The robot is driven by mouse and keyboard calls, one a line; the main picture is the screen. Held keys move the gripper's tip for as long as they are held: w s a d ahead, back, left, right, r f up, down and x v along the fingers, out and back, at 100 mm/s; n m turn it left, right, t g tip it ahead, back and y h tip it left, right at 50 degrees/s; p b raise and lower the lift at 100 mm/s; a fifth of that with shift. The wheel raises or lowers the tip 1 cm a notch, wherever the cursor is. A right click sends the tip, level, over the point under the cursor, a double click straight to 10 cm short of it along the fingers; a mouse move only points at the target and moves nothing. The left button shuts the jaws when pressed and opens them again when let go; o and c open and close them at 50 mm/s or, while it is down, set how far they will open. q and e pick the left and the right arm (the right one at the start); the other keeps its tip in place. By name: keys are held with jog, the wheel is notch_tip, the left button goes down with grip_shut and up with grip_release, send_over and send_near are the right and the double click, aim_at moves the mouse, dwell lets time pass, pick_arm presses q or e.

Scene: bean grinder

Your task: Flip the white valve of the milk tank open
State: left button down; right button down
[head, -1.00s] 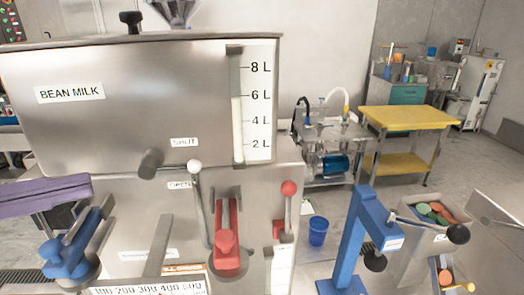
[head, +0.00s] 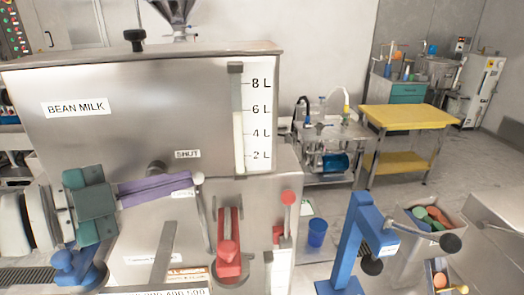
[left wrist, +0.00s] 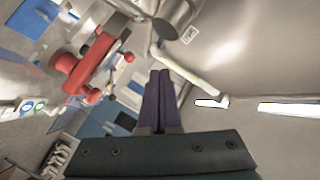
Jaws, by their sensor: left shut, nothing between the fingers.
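The steel milk tank (head: 150,115), labelled BEAN MILK, fills the left of the head view. A white ball knob (head: 198,179) on a thin pale lever (head: 203,215) stands at its front, below the SHUT label. My left gripper (head: 190,182) comes from the left with its purple fingers together and empty. Its tips are close beside the knob in the head view; I cannot tell whether they touch. The fingers hide most of the label below SHUT. In the left wrist view the closed fingertips (left wrist: 159,73) lie near a white lever (left wrist: 190,75). My right gripper is not in view.
A red clamp (head: 228,255) and a red-knobbed lever (head: 288,200) stand right of the white lever. A dark cylinder (head: 156,169) protrudes from the tank just above my fingers. A blue post (head: 360,235) stands further right.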

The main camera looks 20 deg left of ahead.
pick_arm(q)
jog(key=shift+w+a+f, duration=0.2)
jog(key=shift+w+f, duration=0.2)
jog(key=shift+w, duration=0.15)
